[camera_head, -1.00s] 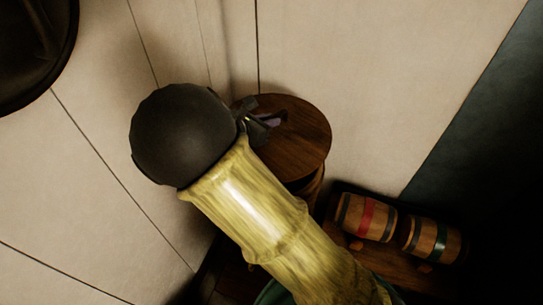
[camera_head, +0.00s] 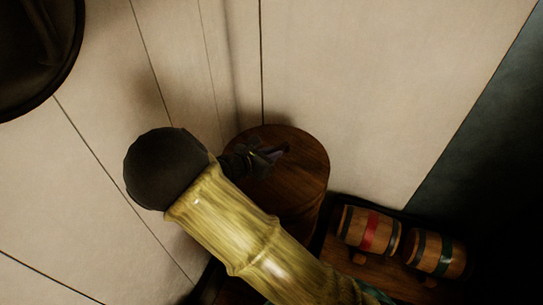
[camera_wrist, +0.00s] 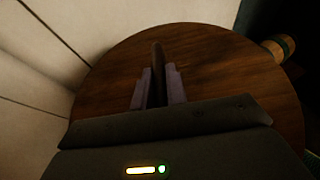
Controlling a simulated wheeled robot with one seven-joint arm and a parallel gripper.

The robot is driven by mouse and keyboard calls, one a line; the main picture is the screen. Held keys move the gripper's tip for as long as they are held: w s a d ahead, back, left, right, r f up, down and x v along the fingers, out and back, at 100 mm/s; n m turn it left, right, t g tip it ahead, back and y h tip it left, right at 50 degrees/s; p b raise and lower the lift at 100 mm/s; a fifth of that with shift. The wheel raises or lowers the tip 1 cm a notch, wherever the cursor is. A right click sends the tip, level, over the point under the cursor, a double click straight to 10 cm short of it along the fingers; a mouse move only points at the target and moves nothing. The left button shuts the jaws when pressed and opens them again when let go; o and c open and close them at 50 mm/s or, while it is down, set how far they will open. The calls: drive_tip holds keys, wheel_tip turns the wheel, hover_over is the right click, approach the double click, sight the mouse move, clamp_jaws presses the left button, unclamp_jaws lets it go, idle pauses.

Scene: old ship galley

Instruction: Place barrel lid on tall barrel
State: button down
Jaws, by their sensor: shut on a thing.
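The barrel lid (camera_head: 305,175) is a round, dark brown wooden disc in the middle of the head view. It fills much of the wrist view (camera_wrist: 225,65). My gripper (camera_head: 268,153) is over its top face. In the wrist view my gripper (camera_wrist: 158,88) has its two fingers closed on both sides of a thin dark upright handle (camera_wrist: 158,58) on the lid. The tall barrel is hidden under the lid and behind my arm. I cannot tell whether the lid touches its rim.
Two small barrels lie on their sides on a wooden stand at the lower right, one with a red band (camera_head: 369,230) and one with a green band (camera_head: 435,253). Pale panelled walls (camera_head: 350,80) meet in a corner close behind the lid. A dark round object (camera_head: 35,50) is at the upper left.

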drive_tip(key=shift+f, duration=0.5)
drive_tip(key=shift+f, duration=0.1)
drive_tip(key=c, duration=1.8)
unclamp_jaws()
drive_tip(key=shift+f, duration=0.15)
drive_tip(key=shift+c, duration=0.2)
drive_tip(key=o, duration=0.4)
drive_tip(key=shift+o, duration=0.2)
drive_tip(key=shift+s+a+r, duration=0.1)
drive_tip(key=shift+r, duration=0.15)
drive_tip(key=v, duration=1.1)
drive_tip(key=shift+s+a+r+p, duration=0.1)
drive_tip(key=shift+s+a+p, duration=0.15)
drive_tip(key=shift+s+p, duration=0.05)
drive_tip(key=shift+d, duration=0.1)
